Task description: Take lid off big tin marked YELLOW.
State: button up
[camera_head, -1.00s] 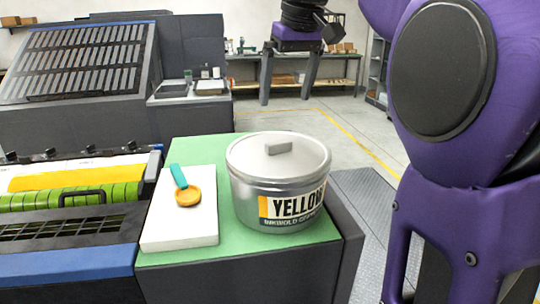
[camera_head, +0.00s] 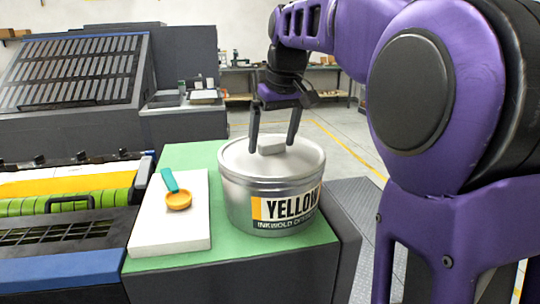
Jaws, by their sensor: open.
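The big tin marked YELLOW (camera_head: 238,205) is silver and stands upright on a green-topped stand. Its silver lid (camera_head: 240,158) is on, with a small grey block handle (camera_head: 271,145) on top. My gripper (camera_head: 272,143) points down over the lid. Its two dark fingers are apart, one to each side of the handle in the picture. Whether they touch the handle or lid cannot be told.
A white slab (camera_head: 165,232) left of the tin carries an orange scoop with a teal handle (camera_head: 177,198). A press unit with green rollers (camera_head: 85,197) is at the left. A large grey console (camera_head: 80,70) stands behind. Green top (camera_head: 215,260) is bare in front of the tin.

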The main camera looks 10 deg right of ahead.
jog(key=shift+r, duration=0.1)
jog(key=c, duration=1.3)
